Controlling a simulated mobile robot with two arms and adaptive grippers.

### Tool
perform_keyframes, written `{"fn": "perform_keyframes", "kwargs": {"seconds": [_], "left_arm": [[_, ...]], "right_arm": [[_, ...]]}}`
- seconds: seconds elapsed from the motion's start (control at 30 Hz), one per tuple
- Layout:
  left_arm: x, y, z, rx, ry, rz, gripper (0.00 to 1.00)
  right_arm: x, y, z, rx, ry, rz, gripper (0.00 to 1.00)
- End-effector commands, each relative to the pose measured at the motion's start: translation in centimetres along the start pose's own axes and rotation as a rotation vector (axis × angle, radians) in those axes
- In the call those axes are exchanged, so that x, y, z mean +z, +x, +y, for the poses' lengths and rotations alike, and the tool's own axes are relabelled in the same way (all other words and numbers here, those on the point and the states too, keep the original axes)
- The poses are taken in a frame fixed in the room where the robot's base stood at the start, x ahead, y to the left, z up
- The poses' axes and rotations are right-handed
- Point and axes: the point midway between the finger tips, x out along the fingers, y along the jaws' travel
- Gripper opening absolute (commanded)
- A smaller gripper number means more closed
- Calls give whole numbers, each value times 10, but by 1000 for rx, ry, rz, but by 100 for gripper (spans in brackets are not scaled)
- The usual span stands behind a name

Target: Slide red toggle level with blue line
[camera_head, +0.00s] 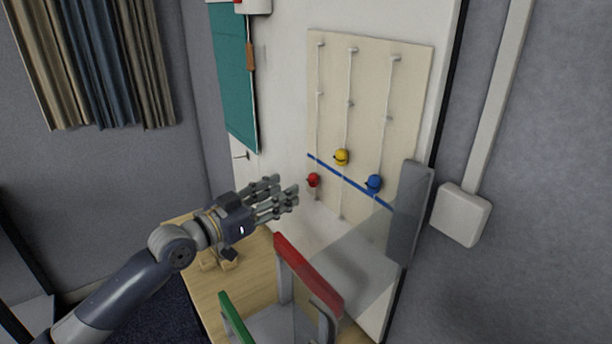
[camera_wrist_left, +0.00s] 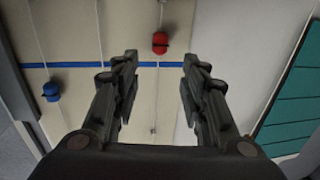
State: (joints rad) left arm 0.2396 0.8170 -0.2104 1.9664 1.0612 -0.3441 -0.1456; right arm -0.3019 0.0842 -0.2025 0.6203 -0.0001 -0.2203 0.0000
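The red toggle (camera_head: 313,179) sits on the leftmost vertical rod of a cream panel (camera_head: 368,75), a little below the blue line (camera_head: 350,182). My left gripper (camera_head: 285,188) is open and empty, just left of the red toggle and apart from it. In the left wrist view, which looks upside down, the red toggle (camera_wrist_left: 160,42) shows just beyond and between the open fingertips (camera_wrist_left: 159,62), on the picture's upper side of the blue line (camera_wrist_left: 70,65). My right gripper is not in view.
A yellow toggle (camera_head: 341,157) and a blue toggle (camera_head: 374,183) sit slightly above the line on neighbouring rods. A red-edged holder (camera_head: 307,273) and a wooden table (camera_head: 210,285) are below.

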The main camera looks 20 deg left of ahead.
Motion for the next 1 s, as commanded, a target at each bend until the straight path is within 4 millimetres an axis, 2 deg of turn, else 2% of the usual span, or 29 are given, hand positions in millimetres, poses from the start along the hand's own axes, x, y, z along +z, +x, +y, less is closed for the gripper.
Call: {"fn": "perform_keyframes", "kwargs": {"seconds": [0.03,0.17,0.4,0.6,0.87,1.0], "left_arm": [[-6,11,-1,-2,-5,4,40],[-5,35,0,-1,-4,3,40],[-2,67,-1,-1,-2,1,40],[-1,76,0,0,0,1,40],[0,77,0,-1,0,0,40],[0,77,0,-1,0,0,8]], "right_arm": [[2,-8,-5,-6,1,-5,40],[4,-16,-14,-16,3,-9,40],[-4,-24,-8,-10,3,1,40],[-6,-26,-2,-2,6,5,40],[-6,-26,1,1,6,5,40],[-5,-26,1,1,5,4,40]]}}
